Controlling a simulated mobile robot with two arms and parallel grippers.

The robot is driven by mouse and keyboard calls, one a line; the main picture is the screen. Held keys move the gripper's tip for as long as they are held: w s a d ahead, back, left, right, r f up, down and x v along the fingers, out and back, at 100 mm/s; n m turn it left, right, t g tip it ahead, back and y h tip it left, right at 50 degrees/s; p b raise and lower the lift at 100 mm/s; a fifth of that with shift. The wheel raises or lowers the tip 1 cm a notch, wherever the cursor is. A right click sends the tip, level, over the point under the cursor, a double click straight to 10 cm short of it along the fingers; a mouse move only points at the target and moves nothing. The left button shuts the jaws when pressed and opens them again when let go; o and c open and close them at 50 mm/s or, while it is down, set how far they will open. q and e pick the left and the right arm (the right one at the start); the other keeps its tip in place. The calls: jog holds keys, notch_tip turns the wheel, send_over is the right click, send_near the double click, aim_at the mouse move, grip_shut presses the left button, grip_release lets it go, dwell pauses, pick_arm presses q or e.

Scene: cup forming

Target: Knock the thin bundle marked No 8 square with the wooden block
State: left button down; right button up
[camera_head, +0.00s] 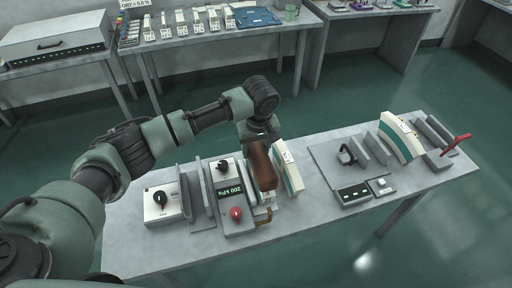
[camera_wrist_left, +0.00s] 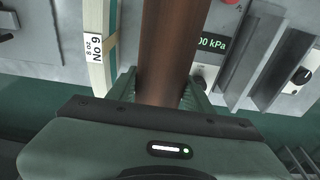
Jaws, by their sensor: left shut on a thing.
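My left gripper (camera_wrist_left: 160,95) is shut on the brown wooden block (camera_wrist_left: 172,40). In the head view the block (camera_head: 261,165) hangs below my left wrist, over the near table, close beside a white bundle (camera_head: 289,170) with a teal band. In the left wrist view this bundle (camera_wrist_left: 97,20) stands just left of the block; its label reads "8 oz No 9". Whether the block touches it I cannot tell. Another white and teal bundle (camera_head: 403,137) stands upright farther right; its label is too small to read. My right gripper is not in view.
A press box (camera_head: 233,193) showing 200 kPa and a white dial box (camera_head: 162,204) stand left of the block. Grey upright plates (camera_head: 372,149), a dark scale-like unit (camera_head: 352,195) and a red handle (camera_head: 457,144) are to the right. Table room between is clear.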

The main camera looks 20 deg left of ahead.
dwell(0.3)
pick_arm(q)
jog(key=shift+f+b, duration=0.3)
jog(key=shift+f, duration=1.35)
notch_tip(320, 180, up, 4)
jog(key=p, duration=0.5)
jog(key=shift+f, duration=0.3)
jog(key=shift+f, duration=0.1)
